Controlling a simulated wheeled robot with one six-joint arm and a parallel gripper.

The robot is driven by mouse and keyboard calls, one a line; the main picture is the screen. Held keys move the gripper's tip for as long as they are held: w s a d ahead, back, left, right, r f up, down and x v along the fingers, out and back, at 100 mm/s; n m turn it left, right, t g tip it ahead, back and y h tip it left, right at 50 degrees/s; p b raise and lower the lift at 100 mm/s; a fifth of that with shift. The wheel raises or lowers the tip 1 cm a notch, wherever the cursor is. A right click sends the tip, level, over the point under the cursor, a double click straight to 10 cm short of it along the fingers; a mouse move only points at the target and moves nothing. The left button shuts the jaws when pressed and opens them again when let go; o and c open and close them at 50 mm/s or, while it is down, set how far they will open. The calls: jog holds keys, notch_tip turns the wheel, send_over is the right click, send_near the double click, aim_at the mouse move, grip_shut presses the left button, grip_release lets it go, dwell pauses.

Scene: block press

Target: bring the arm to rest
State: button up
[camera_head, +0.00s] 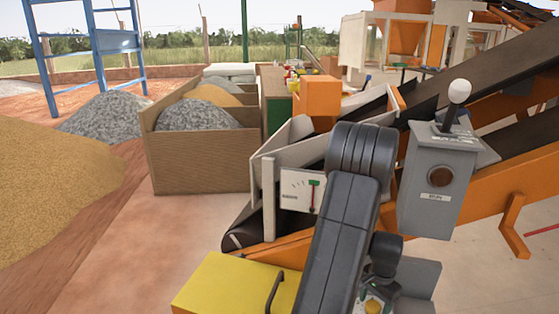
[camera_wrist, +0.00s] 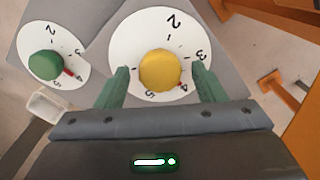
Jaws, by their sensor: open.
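My gripper (camera_wrist: 160,68) is open in the wrist view, with one green finger on each side of a yellow knob (camera_wrist: 160,71). A gap shows between each finger and the knob. The knob sits on a white numbered dial (camera_wrist: 140,35); a small red mark shows at its lower right, and the lower part of the dial is partly covered by my fingers. In the head view my dark grey arm (camera_head: 345,215) reaches down to the bottom edge, and a yellow knob (camera_head: 373,306) shows there. My fingers are not clear in that view.
A green knob (camera_wrist: 46,65) with a red pointer near 4 sits on a second dial at left. A grey box (camera_head: 437,180) with a white-topped lever (camera_head: 458,92) stands right of my arm. A gauge (camera_head: 301,190), conveyor and yellow panel (camera_head: 235,287) are close by.

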jog(key=n+p, duration=0.1)
jog(key=n, duration=0.5)
jog(key=shift+r+n, duration=0.3)
jog(key=shift+n, duration=0.1)
jog(key=shift+r, duration=1.4)
jog(key=shift+s, duration=0.1)
